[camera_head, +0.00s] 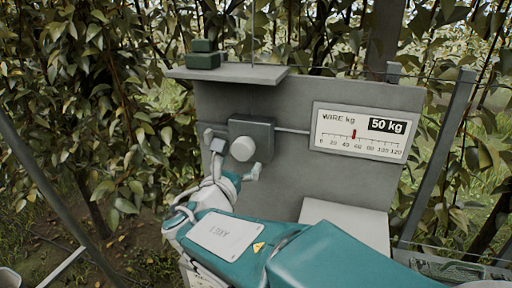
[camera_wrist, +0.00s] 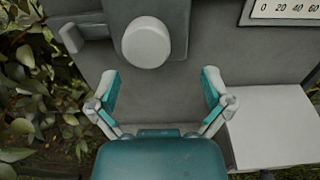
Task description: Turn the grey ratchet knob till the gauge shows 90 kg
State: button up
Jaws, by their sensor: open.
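The grey ratchet knob (camera_head: 243,149) is a pale round knob on the front of a dark grey box (camera_head: 262,130) on the upright panel. In the wrist view the knob (camera_wrist: 146,42) is just beyond and above my gripper (camera_wrist: 160,88). My gripper (camera_head: 232,160) is open and empty, its two fingers spread wide and apart from the knob. The gauge (camera_head: 361,131) on the panel's right reads 50 kg, with a red pointer between 40 and 60. Only its lower left corner (camera_wrist: 285,9) shows in the wrist view.
A shelf (camera_head: 230,74) on top of the panel bears dark green blocks (camera_head: 204,55). A pale plate (camera_head: 345,222) juts out at the panel's lower right. A wire runs from the box to the gauge. Posts and leafy branches surround the panel.

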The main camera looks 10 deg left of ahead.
aim_at(240, 154)
jog(key=w, duration=0.2)
jog(key=w+a, duration=0.1)
jog(key=w, duration=0.1)
jog(key=w+a, duration=0.1)
jog(key=w, duration=0.1)
jog(key=shift+f, duration=0.25)
jog(key=shift+w+d+r, duration=0.1)
jog(key=shift+w+d, duration=0.05)
jog(key=shift+d, duration=0.5)
jog(key=c, duration=0.8)
jog(key=shift+a, duration=0.3)
jog(key=shift+c, duration=1)
